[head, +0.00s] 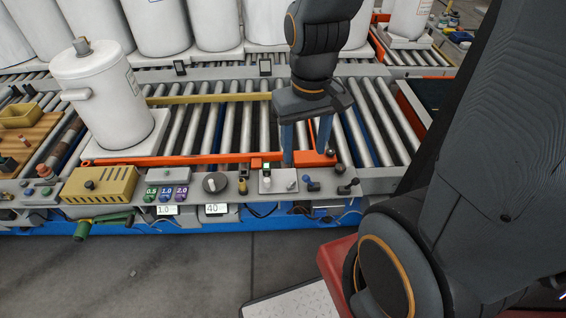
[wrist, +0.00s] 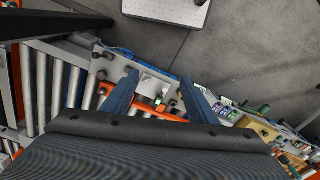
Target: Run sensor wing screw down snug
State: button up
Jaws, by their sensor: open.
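My gripper (head: 305,155) points down over the front edge of the roller conveyor, its two blue fingers apart and nothing visible between them. In the wrist view my gripper (wrist: 160,84) is open above a white plate (wrist: 152,88). In the head view this white plate (head: 277,182) lies just in front of the fingers and carries a small silver knob (head: 291,186). A small dark block with a green top (head: 266,168) stands at its back edge, beside an orange rail (head: 205,160). I cannot tell which small part is the sensor wing screw.
A white tank (head: 103,105) stands on a pale square base at the left. The front panel holds a yellow box (head: 99,185), a black dial (head: 215,182) and small black knobs (head: 312,185). A green tool (head: 100,222) hangs at the front. Bare rollers lie behind the rail.

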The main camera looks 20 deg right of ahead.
aim_at(291, 184)
jog(key=w+d+f+n+b, duration=0.1)
jog(key=w+f+b, duration=0.4)
jog(key=f+b, duration=0.2)
jog(key=w+d+f+n+b, duration=0.1)
jog(key=w+f+n+b, duration=0.1)
jog(key=w+f+b, duration=0.3)
jog(key=w+d+f+n+b, duration=0.1)
jog(key=w+f+b, duration=0.4)
jog(key=f+b, duration=0.5)
notch_tip(291, 184, down, 2)
jog(key=shift+d+f+n, duration=0.1)
jog(key=shift+d+n, duration=0.05)
jog(key=shift+n, duration=0.35)
jog(key=shift+f+b, duration=1.3)
jog(key=shift+f, duration=2.55)
jog(key=shift+c, duration=0.4)
jog(key=c, duration=1)
jog(key=shift+r+p, duration=0.1)
jog(key=shift+p, duration=0.2)
